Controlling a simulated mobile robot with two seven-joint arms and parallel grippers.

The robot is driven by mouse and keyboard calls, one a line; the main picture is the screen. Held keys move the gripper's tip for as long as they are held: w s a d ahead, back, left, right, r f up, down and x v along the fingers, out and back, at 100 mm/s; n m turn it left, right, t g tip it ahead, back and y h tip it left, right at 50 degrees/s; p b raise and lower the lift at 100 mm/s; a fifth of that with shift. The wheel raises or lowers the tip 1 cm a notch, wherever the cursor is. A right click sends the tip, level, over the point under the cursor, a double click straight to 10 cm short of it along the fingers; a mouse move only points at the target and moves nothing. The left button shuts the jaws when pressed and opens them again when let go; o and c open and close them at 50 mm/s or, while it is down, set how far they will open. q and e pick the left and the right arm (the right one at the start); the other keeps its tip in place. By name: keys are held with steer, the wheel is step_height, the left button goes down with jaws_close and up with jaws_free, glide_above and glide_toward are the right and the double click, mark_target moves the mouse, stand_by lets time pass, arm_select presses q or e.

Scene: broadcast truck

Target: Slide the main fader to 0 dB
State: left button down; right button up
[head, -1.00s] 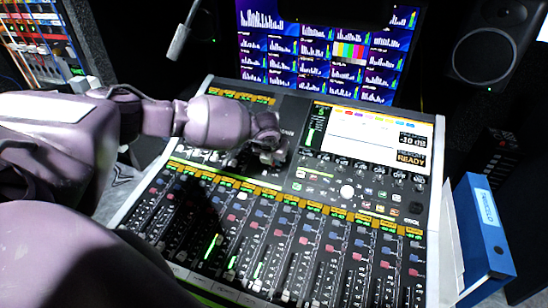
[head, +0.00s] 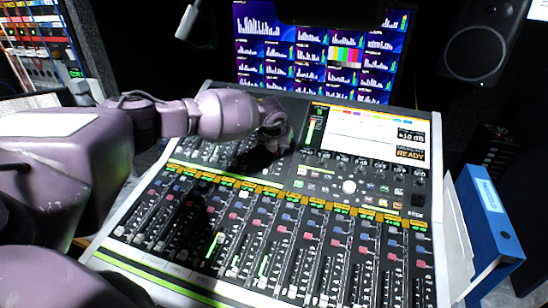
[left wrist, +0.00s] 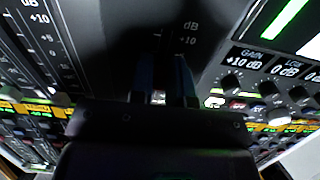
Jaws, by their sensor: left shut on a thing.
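My left gripper (head: 274,148) reaches over the upper middle of the mixing console (head: 432,250), left of its screen. In the left wrist view its two dark fingers (left wrist: 164,84) are shut on the main fader, whose small light-coloured cap (left wrist: 158,97) shows between them. A scale marked dB and +10 is just beyond the fingers. In the head view the gripper hides the cap. The console screen (head: 360,132) shows a large readout that looks like +10 dB, with READY below it. My right gripper is not in view.
Rows of channel faders (head: 290,255) fill the console front. A monitor wall (head: 310,50) stands behind, with a speaker (head: 478,50) at right. A blue binder (head: 490,225) is right of the console. A microphone (head: 188,20) hangs at upper left.

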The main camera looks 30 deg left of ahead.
arm_select(q)
steer(key=shift+r, duration=0.1)
steer(key=shift+w, duration=0.1)
steer(key=c, duration=1.1)
jaws_free()
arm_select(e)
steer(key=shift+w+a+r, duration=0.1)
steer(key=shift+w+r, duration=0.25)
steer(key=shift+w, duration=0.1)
arm_select(q)
steer(key=shift+p+v, duration=0.7)
steer(key=shift+v, duration=4.7)
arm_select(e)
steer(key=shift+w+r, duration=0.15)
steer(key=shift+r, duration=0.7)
